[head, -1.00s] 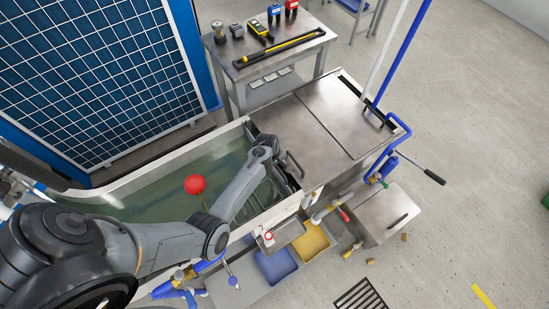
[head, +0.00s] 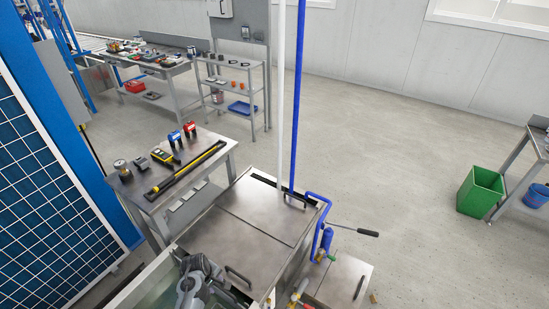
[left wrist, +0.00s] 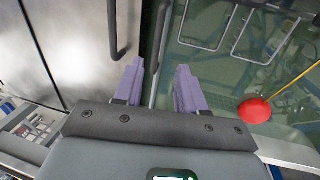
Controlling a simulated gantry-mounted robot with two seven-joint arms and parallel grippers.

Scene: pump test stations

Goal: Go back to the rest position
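My left gripper (left wrist: 160,67) shows in the left wrist view with its two purple fingers apart and nothing between them. It is above the edge between the steel cover (left wrist: 75,45) and the open water tank (left wrist: 205,75). In the head view, only part of my left arm (head: 197,283) shows at the bottom edge, beside the steel cover (head: 235,243); the fingertips cannot be made out there. My right gripper is in neither view.
A red ball float (left wrist: 254,110) on a yellow rod is right of my left gripper. A tall white pole (head: 281,90) and blue pole (head: 298,90) rise behind the cover. A tool table (head: 200,185) stands at left. Open floor lies at right, before a green bin (head: 482,192).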

